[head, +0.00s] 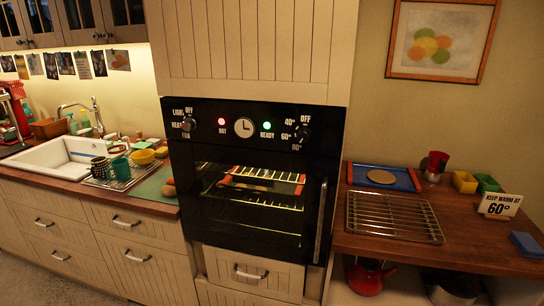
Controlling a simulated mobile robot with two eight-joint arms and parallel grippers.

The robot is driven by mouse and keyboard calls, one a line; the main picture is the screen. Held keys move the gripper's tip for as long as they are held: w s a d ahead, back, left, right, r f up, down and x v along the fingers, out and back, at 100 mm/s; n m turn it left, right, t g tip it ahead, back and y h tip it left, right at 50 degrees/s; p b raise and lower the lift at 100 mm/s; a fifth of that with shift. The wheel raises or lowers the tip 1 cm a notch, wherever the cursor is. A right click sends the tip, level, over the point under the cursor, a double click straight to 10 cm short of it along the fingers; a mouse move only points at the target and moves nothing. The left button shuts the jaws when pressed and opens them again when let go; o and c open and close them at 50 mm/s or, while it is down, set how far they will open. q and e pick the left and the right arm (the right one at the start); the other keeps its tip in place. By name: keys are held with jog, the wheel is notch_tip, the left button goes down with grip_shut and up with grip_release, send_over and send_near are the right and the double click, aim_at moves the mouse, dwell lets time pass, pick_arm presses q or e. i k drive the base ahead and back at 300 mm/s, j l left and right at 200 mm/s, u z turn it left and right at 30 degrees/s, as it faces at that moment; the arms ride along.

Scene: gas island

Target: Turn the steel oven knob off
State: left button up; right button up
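The black built-in oven (325,155) stands in a tall cream cabinet at the centre. Its panel has a left knob (188,124) with labels OFF, LIGHT and one that seems to read HEAT, and a right knob (304,132) with labels OFF, 40°, 60° and a blurred one. Both knobs look dark and small; I cannot tell which is steel or where either points. A red lamp marked HOT (222,121) and a green lamp marked READY (266,125) are lit. The oven door is shut, with its upright handle (321,222) at the right. Neither gripper is in view.
A wooden counter (390,262) at right holds a wire rack (393,217), a blue-red tray (409,181) and a sign reading KEEP WARM AT 60° (499,205). A sink (55,158) and dish rack (128,180) are at left. The space before the oven looks clear.

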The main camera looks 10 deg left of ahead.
aim_at(189, 124)
jog(key=k+l+u, duration=0.2)
jog(key=l, duration=0.25)
jog(key=l+u, duration=0.2)
jog(key=l, duration=0.25)
jog(key=k+l+u, duration=0.2)
jog(key=l, duration=0.2)
jog(key=k+l+u, duration=0.15)
jog(key=l, duration=0.2)
jog(key=i+j+u, duration=0.1)
jog(key=i+j, duration=1.3)
jog(key=j, duration=0.15)
